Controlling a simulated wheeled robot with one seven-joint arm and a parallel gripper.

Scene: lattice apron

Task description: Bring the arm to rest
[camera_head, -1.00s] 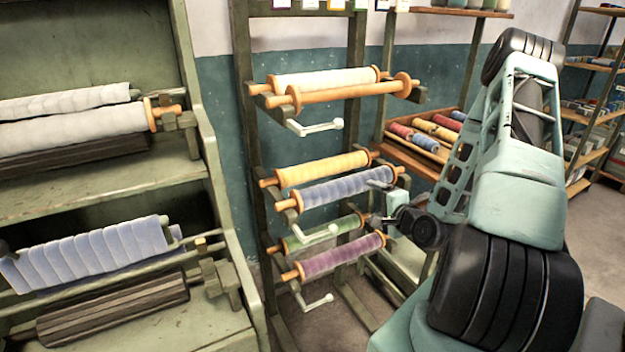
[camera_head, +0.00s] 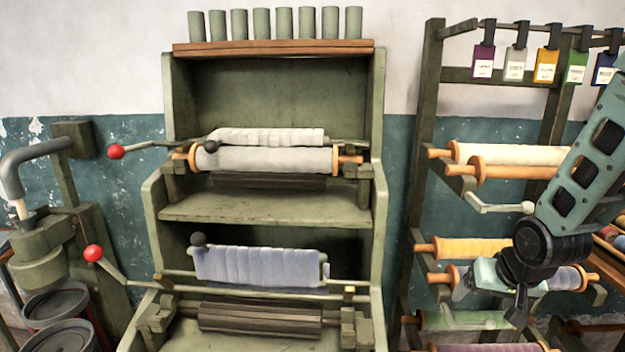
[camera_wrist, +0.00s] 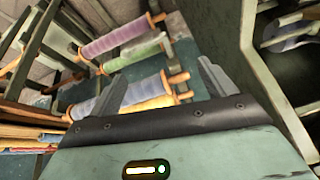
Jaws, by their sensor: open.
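My arm (camera_head: 590,165) reaches in from the right edge of the head view, and only its forearm and wrist show there. My gripper (camera_head: 490,300) hangs in front of the roll rack, overlapping the blue roll in the picture. In the wrist view, my gripper (camera_wrist: 162,82) has its two grey fingers spread wide apart, with nothing held between them. Yellow and blue rolls show beyond the fingers; I cannot tell exactly how far off they are.
The rack (camera_head: 425,130) with colored rolls and crank handles (camera_head: 497,205) stands at right. A green double-shelf machine (camera_head: 260,205) with white and blue cloth rolls fills the middle. Red-knobbed levers (camera_head: 116,152) stick out at its left. A press-like machine (camera_head: 45,240) stands far left.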

